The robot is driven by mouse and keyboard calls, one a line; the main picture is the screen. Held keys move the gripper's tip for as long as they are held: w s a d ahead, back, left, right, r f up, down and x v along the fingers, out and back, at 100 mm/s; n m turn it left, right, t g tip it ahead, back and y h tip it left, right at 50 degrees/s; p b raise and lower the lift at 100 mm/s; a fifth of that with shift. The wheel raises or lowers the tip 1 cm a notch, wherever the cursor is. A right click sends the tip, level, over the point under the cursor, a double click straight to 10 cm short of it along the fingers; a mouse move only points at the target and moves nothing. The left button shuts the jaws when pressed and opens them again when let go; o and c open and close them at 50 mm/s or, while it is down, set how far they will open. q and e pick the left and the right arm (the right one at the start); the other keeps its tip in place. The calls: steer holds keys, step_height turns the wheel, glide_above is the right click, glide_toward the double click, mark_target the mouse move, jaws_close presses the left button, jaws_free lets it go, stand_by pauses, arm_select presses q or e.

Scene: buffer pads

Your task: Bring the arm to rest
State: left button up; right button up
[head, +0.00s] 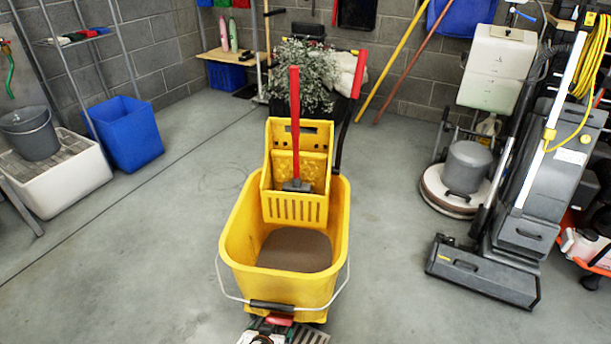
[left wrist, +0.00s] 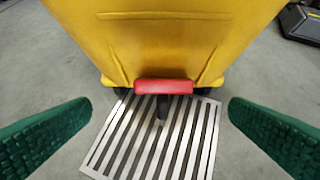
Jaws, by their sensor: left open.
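My left gripper (left wrist: 160,108) is open and empty. Its two green ribbed fingers stand wide apart at the left and right of the left wrist view. Between them, farther off, is a red pedal (left wrist: 165,86) low on the front of a yellow mop bucket (left wrist: 150,35). The fingers do not touch the pedal. In the head view, part of my left gripper shows at the bottom edge, just in front of the yellow bucket (head: 236,245). My right gripper is in neither view.
A metal floor grate (left wrist: 150,140) lies below the pedal. A yellow wringer (head: 292,208) with a red handle (head: 294,110) sits on the bucket. A grey floor machine (head: 485,270) stands at right, a blue bin (head: 125,135) at left. Grey floor is open on both sides.

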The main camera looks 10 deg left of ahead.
arm_select(q)
steer(key=shift+r+h, duration=0.1)
steer(key=shift+h, duration=0.2)
